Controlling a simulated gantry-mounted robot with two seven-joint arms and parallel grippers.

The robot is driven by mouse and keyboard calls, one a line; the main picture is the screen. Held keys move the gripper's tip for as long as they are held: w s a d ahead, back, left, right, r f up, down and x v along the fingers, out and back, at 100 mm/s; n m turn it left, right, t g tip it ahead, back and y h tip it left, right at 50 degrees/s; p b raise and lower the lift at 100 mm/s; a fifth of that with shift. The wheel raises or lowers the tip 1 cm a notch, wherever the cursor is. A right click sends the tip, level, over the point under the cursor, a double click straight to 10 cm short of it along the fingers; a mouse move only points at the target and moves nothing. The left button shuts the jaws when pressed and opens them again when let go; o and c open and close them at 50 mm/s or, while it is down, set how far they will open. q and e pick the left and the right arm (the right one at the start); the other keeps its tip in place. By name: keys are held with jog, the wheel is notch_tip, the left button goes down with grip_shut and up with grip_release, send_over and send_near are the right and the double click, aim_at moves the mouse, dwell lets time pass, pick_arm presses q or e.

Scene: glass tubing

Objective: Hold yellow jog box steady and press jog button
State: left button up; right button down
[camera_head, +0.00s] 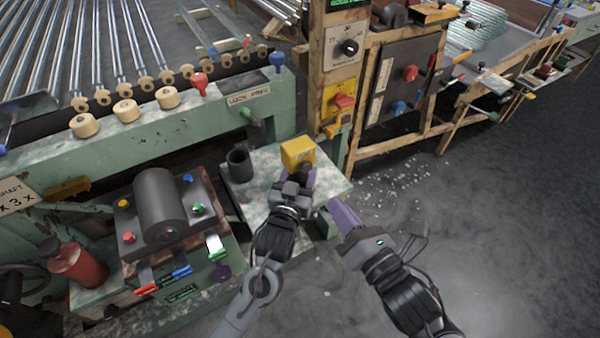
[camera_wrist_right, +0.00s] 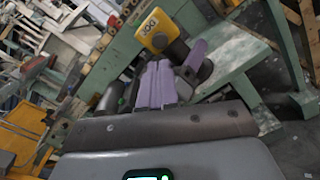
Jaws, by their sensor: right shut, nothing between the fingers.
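The yellow jog box (camera_head: 298,152) sits on a pale worn tabletop (camera_head: 262,165). In the right wrist view the jog box (camera_wrist_right: 157,28) shows a JOG label and a round dark button (camera_wrist_right: 159,41). My left gripper (camera_head: 302,176) is right at the near side of the box. One purple finger shows beside the box in the right wrist view (camera_wrist_right: 195,55); the box and gripper hide the fingertips, so its grip is unclear. My right gripper (camera_head: 339,207) has its purple fingers shut and empty. They point toward the box from the near right, apart from it.
A dark cup (camera_head: 240,166) stands left of the box on the tabletop. A wooden post with a red-knobbed yellow panel (camera_head: 338,100) rises behind. The left bench holds a black roller (camera_head: 160,205) and a red bottle (camera_head: 78,264). Glass shards (camera_head: 395,185) litter the floor to the right.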

aim_at(306, 166)
dwell(0.4)
jog(key=t+y, duration=0.4)
jog(key=s+d+f+t+y, duration=0.1)
jog(key=t+y, duration=0.1)
jog(key=shift+n+y, duration=0.4)
dwell(0.4)
jog(key=shift+w+a, duration=0.1)
jog(key=shift+w, duration=0.05)
jog(key=w+a, duration=0.4)
jog(key=w, duration=0.3)
jog(key=shift+w, duration=0.2)
dwell(0.3)
